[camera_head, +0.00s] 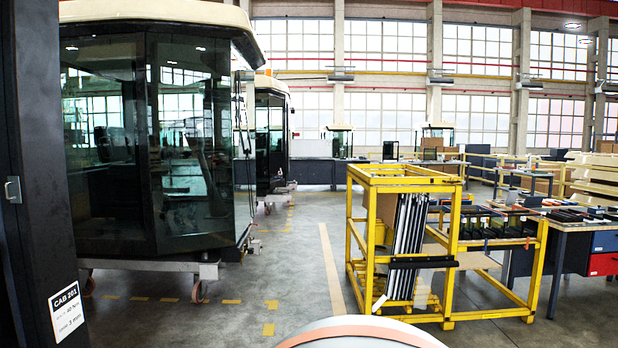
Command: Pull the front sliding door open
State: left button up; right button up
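A cab (105,150) with dark tinted glass and a cream roof stands on a wheeled trolley (150,266) at the left. Its large glass panes look closed, and I cannot tell which part is the front sliding door. A dark upright panel (38,160) fills the left edge, close to me. I cannot tell whether this panel belongs to a door. Neither of my grippers is in view.
A yellow frame rack (357,240) holding dark panels stands right of centre. Workbenches (560,230) with parts line the right. A second cab (268,140) stands farther back. The grey floor (285,250) between cab and rack is clear, with yellow dashes.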

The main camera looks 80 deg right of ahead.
aim_at(299, 171)
jog(key=z, duration=2.55)
jog(key=i, duration=1.95)
jog(key=i+u, duration=0.1)
jog(key=i, duration=0.85)
jog(key=i+l, duration=0.1)
jog(key=i, duration=1.85)
jog(key=i+l, duration=0.15)
jog(key=i, duration=0.8)
jog(key=i+l+u, duration=0.1)
jog(key=i, duration=0.9)
jog(key=i+l, duration=0.15)
jog(key=i, duration=0.55)
jog(key=i+l, duration=0.15)
jog(key=i, duration=0.55)
